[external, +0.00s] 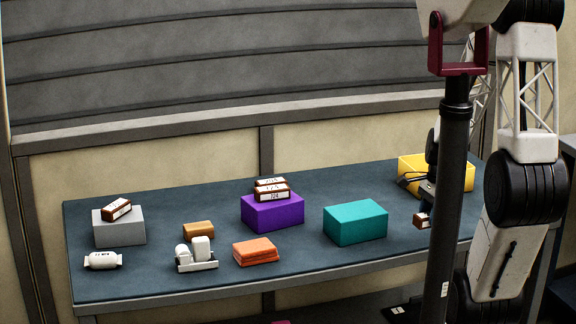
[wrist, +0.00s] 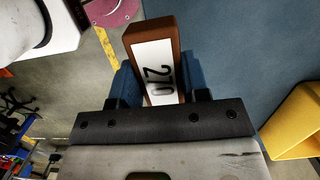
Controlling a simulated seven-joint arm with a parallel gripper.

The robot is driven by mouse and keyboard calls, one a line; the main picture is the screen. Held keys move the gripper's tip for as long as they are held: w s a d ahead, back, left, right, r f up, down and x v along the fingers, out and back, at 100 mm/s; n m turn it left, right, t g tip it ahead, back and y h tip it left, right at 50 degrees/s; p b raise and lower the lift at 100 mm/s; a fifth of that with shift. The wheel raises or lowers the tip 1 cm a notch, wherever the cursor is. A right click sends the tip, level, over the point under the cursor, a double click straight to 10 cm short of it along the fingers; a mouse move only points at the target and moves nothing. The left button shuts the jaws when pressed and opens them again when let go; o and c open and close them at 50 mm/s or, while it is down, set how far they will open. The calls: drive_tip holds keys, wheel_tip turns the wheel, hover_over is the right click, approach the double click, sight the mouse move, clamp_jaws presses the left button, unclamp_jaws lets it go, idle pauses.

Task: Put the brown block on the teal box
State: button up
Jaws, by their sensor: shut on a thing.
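My gripper (wrist: 160,88) is shut on a brown block (wrist: 152,36) with a white label reading 270, its blue fingers on either side. In the external view the held block (external: 421,220) shows small at the right of the table, partly hidden by a dark post. My gripper (external: 428,192) is also partly hidden there. The teal box (external: 355,222) stands on the table to the left of the held block, its top bare.
A yellow bin (external: 460,178) stands behind my gripper. Purple (external: 272,212) and grey (external: 119,233) boxes carry labelled brown blocks. A tan block (external: 198,230), orange pieces (external: 256,252), a white part (external: 197,256) and a white bottle (external: 103,260) lie at left. The dark post (external: 452,200) crosses the foreground.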

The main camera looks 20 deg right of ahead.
drive_tip(key=s+a+r+n, duration=0.2)
drive_tip(key=a+r, duration=0.1)
drive_tip(key=a, duration=0.3)
drive_tip(key=s+a+r+n, duration=0.2)
drive_tip(key=a+r, duration=0.2)
drive_tip(key=a, duration=0.3)
drive_tip(key=shift+a+g, duration=0.15)
drive_tip(key=shift+g, duration=0.15)
drive_tip(key=shift+w, duration=0.1)
hover_over(355, 211)
drive_tip(key=shift+w+d+f, duration=0.1)
drive_tip(key=shift+d+f, duration=0.05)
drive_tip(key=shift+f, duration=0.3)
drive_tip(key=shift+w+d+f, duration=0.1)
drive_tip(key=shift+f, duration=0.3)
idle(0.4)
drive_tip(key=shift+f, duration=1.7)
drive_tip(key=shift+f, duration=0.15)
